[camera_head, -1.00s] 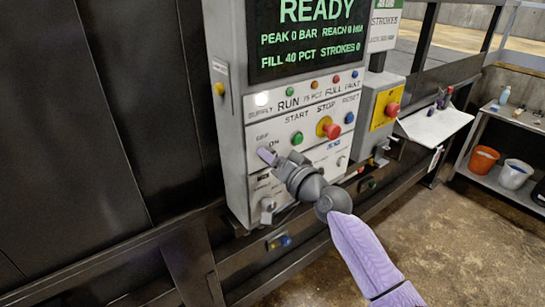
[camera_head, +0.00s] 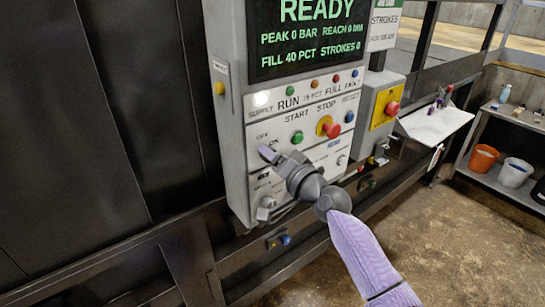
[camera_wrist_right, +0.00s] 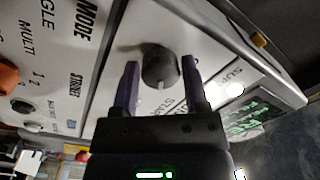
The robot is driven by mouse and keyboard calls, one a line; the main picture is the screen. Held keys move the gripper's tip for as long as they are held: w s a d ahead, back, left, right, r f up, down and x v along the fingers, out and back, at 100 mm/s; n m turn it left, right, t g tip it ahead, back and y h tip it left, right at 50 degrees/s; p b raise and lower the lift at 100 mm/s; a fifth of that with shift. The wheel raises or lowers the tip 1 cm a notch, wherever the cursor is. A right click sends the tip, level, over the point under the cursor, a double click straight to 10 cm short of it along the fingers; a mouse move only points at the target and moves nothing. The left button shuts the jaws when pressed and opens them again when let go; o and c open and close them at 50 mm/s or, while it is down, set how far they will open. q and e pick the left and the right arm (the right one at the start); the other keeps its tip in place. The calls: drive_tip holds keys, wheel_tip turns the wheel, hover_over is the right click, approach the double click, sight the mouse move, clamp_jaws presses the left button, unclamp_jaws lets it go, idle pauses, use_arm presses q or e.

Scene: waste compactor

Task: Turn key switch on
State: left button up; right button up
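The key switch shows in the right wrist view as a round dark knob (camera_wrist_right: 160,67) with a pale mark, on the white control panel. My right gripper (camera_wrist_right: 161,82) is open, with one purple finger on each side of the knob. A narrow gap shows on the left side of the knob; whether the right finger touches it I cannot tell. In the head view my right gripper (camera_head: 268,153) is at the panel just below the OFF and ON labels (camera_head: 266,138), and it hides the switch. My left gripper is not in view.
The control panel (camera_head: 236,150) carries a green start button (camera_head: 297,138), a red stop button (camera_head: 332,130) and a blue reset button (camera_head: 349,117) close to my right gripper. A yellow box with a red button (camera_head: 393,108) stands to the right. The display (camera_head: 310,40) reads READY.

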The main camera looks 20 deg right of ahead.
drive_tip(key=shift+o, duration=1.3)
drive_tip(key=shift+s, duration=0.1)
drive_tip(key=v, duration=0.9)
drive_tip(key=shift+s, duration=0.35)
drive_tip(key=shift+d, duration=0.15)
